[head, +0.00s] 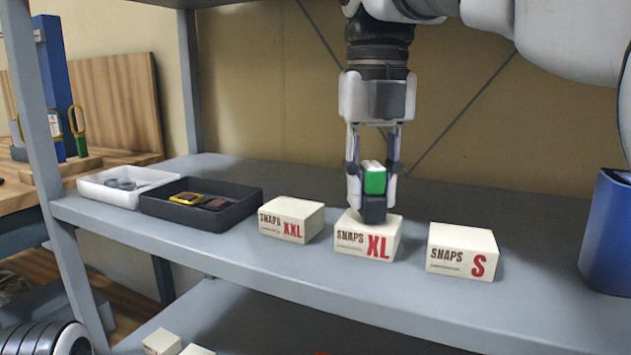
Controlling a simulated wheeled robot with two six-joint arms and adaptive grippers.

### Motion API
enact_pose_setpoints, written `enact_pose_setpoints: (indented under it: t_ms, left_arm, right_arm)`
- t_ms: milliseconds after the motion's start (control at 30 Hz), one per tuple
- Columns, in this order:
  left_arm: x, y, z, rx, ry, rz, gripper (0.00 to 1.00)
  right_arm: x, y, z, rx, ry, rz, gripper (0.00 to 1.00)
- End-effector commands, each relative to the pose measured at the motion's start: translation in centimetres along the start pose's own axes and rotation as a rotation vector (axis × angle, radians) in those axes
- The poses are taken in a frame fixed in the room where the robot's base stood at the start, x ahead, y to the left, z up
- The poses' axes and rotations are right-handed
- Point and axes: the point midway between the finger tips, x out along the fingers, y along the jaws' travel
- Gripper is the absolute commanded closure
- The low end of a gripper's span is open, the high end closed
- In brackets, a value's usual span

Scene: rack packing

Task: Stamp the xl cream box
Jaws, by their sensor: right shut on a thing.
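The cream box marked XL (352,241) stands on the grey shelf between two other cream boxes. My right gripper (373,193) points straight down above it and is shut on a stamp (375,182) with a green and white upper body and a dark lower part. The stamp's dark base is at the top face of the XL box and looks to be touching it. Any mark beneath the stamp is hidden. My left gripper is not in view.
A cream XXL box (291,220) stands to the left and a cream S box (461,251) to the right. A black tray (225,217) with small items and a white tray (118,197) sit further left. A blue container (607,235) is at the right edge.

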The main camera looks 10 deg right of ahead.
Motion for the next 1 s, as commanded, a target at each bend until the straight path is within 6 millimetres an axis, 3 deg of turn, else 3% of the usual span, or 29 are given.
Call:
enact_pose_setpoints:
  t_ms: [1000]
  left_arm:
    - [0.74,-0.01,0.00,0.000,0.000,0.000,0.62]
  right_arm:
    - [0.76,0.00,0.00,0.000,0.001,0.000,0.96]
